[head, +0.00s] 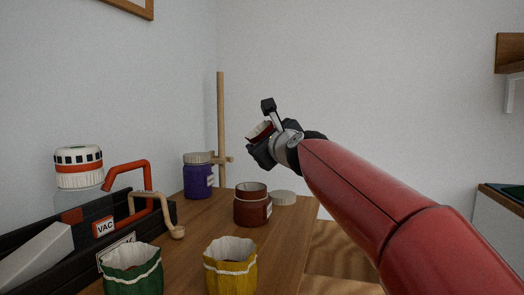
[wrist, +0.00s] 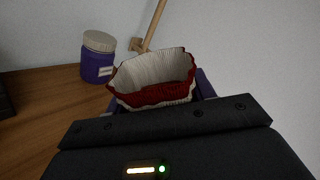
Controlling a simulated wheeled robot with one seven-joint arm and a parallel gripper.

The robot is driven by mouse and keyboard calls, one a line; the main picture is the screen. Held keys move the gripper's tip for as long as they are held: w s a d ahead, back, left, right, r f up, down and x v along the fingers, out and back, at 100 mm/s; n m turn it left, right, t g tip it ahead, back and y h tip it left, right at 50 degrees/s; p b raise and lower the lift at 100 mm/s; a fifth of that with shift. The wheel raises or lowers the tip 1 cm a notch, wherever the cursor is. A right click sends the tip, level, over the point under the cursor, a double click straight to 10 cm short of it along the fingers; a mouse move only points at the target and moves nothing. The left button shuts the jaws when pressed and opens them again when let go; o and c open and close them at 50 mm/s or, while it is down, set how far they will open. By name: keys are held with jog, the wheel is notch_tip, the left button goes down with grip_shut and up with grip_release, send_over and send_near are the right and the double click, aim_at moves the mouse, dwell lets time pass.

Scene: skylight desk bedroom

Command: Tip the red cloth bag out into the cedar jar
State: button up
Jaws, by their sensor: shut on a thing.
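The red cloth bag (head: 260,130) is in my gripper (head: 262,152), held up in the air above the desk. In the wrist view the bag (wrist: 150,70) shows its open mouth, pale lining and dark red edge; I cannot tell what is inside. My gripper (wrist: 160,110) is shut on the bag. The brown-red jar (head: 252,211), which looks like the cedar jar, stands upright and open on the desk, below the bag and apart from it. Its inside is mostly hidden.
A pale lid (head: 283,198) lies beside the brown-red jar. A lidded purple jar (head: 198,180) stands behind left, near a wooden post (head: 221,120). Green (head: 133,272) and yellow (head: 231,268) cloth bags stand in front. A black rack (head: 85,240) with a white-capped bottle is at left.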

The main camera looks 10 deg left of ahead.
jog(key=n+b, duration=0.1)
jog(key=n, duration=0.1)
jog(key=n+b, duration=0.1)
jog(key=shift+a+f+n, duration=0.15)
jog(key=shift+f+n, duration=0.15)
jog(key=shift+n, duration=0.1)
jog(key=n+b, duration=0.1)
jog(key=n, duration=0.1)
jog(key=n+b, duration=0.2)
jog(key=shift+s+a+r+n, duration=0.1)
jog(key=shift+r+n, duration=0.05)
jog(key=shift+n, duration=0.25)
jog(key=n, duration=0.2)
jog(key=a+n, duration=0.1)
jog(key=n, duration=0.1)
jog(key=s+n, duration=0.1)
jog(key=n, duration=0.1)
jog(key=shift+a+f, duration=0.2)
jog(key=shift+a, duration=0.05)
jog(key=shift+w+r, duration=0.1)
